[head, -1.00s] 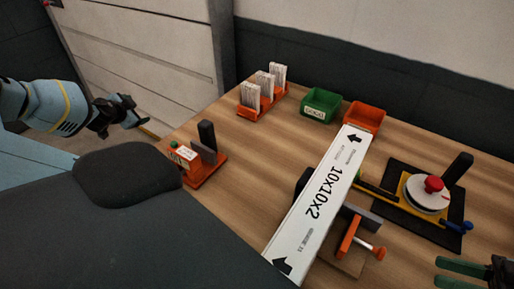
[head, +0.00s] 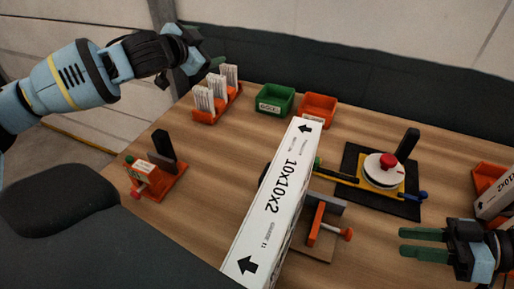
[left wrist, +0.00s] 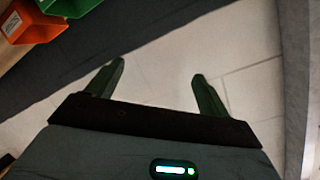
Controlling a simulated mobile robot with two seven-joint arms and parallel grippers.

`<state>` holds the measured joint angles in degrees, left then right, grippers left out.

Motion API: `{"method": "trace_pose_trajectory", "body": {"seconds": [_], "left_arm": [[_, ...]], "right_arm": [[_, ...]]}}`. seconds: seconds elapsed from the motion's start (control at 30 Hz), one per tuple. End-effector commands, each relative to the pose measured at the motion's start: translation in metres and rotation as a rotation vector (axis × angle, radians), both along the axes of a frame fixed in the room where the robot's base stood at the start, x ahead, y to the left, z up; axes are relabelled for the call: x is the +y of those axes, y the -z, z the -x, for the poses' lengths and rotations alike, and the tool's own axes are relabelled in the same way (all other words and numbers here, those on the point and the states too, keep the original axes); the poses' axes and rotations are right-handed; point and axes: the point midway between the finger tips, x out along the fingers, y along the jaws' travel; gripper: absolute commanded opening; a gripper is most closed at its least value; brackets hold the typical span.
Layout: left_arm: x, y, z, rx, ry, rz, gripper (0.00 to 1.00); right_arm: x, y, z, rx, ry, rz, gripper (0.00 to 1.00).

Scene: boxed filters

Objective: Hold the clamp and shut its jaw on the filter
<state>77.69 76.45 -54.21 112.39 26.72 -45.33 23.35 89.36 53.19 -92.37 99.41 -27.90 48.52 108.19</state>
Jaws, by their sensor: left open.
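A long white box marked 10x10x2 (head: 272,205), which looks like the filter, rises from the near edge toward the bins. A clamp-like device (head: 312,248) with a wooden base, grey block, orange bar and orange-knobbed screw stands at its right side; the box hides part of it. I cannot tell if its jaw touches the box. My left gripper (head: 212,66) is up at the back left, above the card rack and far from the clamp. In the left wrist view it is open and empty (left wrist: 158,75). My right gripper (head: 402,243) is open and empty, right of the clamp.
An orange rack with white packs (head: 217,100), a green bin (head: 275,99) and an orange bin (head: 318,108) line the back. An orange stand with dark blocks (head: 158,180) is at left. A black-and-yellow fixture with a red knob (head: 388,162) is at right, near another orange bin (head: 488,178).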

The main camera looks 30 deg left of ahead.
Motion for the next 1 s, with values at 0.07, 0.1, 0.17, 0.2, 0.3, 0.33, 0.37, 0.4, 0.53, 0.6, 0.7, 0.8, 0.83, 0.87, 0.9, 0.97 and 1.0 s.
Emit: {"method": "trace_pose_trajectory", "body": {"seconds": [0.07, 0.1, 0.17, 0.2, 0.3, 0.33, 0.37, 0.4, 0.53, 0.6, 0.7, 0.8, 0.83, 0.87, 0.9, 0.97, 1.0], "left_arm": [[-0.034, -0.028, 0.003, -0.015, 0.076, -0.019, 0.8], [-0.05, -0.04, 0.006, -0.019, 0.114, -0.034, 0.8], [-0.074, -0.059, 0.012, -0.026, 0.175, -0.061, 0.8], [-0.09, -0.07, 0.018, -0.03, 0.216, -0.082, 0.8], [-0.131, -0.095, 0.036, -0.032, 0.332, -0.143, 0.8], [-0.143, -0.101, 0.043, -0.029, 0.369, -0.165, 0.8], [-0.156, -0.105, 0.05, -0.018, 0.411, -0.185, 0.8], [-0.171, -0.105, 0.059, 0.007, 0.464, -0.212, 0.8], [-0.207, -0.075, 0.081, 0.178, 0.613, -0.253, 0.8], [-0.219, -0.042, 0.091, 0.325, 0.682, -0.244, 0.8], [-0.229, 0.004, 0.106, 0.532, 0.757, -0.213, 0.8], [-0.236, 0.041, 0.124, 0.715, 0.824, -0.184, 0.8], [-0.237, 0.05, 0.13, 0.763, 0.842, -0.177, 0.8], [-0.239, 0.058, 0.135, 0.808, 0.86, -0.169, 0.8], [-0.24, 0.068, 0.142, 0.862, 0.882, -0.16, 0.8], [-0.242, 0.078, 0.151, 0.927, 0.909, -0.152, 0.8], [-0.243, 0.084, 0.156, 0.962, 0.925, -0.147, 0.8]], "right_arm": [[0.0, 0.0, 0.0, 0.0, 0.0, 0.0, 0.36], [0.0, 0.0, 0.0, 0.0, 0.0, 0.0, 0.36], [0.0, 0.0, 0.0, 0.0, 0.0, 0.0, 0.36], [0.0, 0.0, 0.0, 0.0, 0.0, 0.0, 0.36], [0.0, 0.0, 0.0, 0.0, 0.0, 0.0, 0.36], [0.0, 0.0, 0.0, 0.0, 0.0, 0.0, 0.36], [0.0, 0.0, 0.0, 0.0, 0.0, 0.0, 0.36], [0.0, 0.0, 0.0, 0.0, 0.0, 0.0, 0.36], [0.0, 0.0, 0.0, 0.0, 0.0, 0.0, 0.36], [0.0, 0.0, 0.0, 0.0, 0.0, 0.0, 0.36], [0.0, 0.0, 0.0, 0.0, 0.0, 0.0, 0.36], [0.0, 0.0, 0.0, 0.0, 0.0, 0.0, 0.36], [0.0, 0.0, 0.0, 0.0, 0.0, 0.0, 0.36], [0.0, 0.0, 0.0, 0.0, 0.0, 0.0, 0.36], [0.0, 0.0, 0.0, 0.0, 0.0, 0.0, 0.36], [0.0, 0.0, 0.0, 0.0, 0.0, 0.0, 0.36], [0.0, 0.0, 0.0, 0.0, 0.0, 0.0, 0.36]]}}
